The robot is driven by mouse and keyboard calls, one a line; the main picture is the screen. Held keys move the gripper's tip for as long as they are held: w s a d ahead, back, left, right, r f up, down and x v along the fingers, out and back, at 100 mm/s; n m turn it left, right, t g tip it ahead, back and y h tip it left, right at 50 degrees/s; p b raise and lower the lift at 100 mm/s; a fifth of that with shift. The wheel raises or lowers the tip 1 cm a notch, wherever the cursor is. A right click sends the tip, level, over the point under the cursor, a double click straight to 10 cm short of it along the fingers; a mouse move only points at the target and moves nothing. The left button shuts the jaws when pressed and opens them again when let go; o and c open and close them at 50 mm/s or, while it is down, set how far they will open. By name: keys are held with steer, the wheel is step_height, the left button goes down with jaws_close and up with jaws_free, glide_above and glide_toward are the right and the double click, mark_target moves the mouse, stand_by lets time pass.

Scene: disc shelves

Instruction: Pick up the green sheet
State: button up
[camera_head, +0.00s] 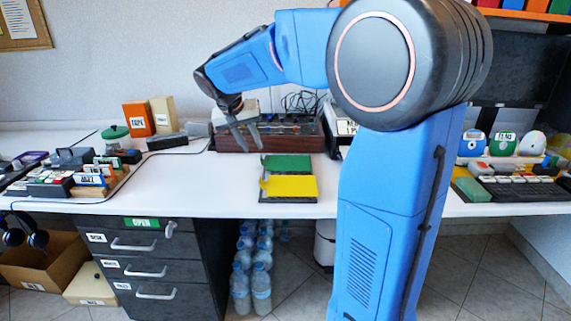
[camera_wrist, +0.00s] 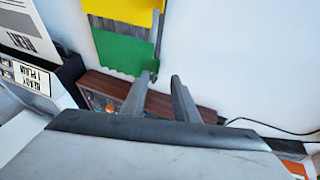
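A wooden-sided console with knobs (camera_head: 285,134) stands behind the sheets. The desk left of the sheets (camera_head: 195,190) is clear.

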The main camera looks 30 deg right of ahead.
mark_target(261, 159)
steer(key=shift+d+x, duration=0.15)
steer(key=shift+x, duration=1.85)
steer(key=shift+d+x, duration=0.1)
steer(key=shift+x, duration=1.85)
steer(key=shift+w+r, duration=0.1)
steer(key=shift+r, duration=0.05)
jaws_close()
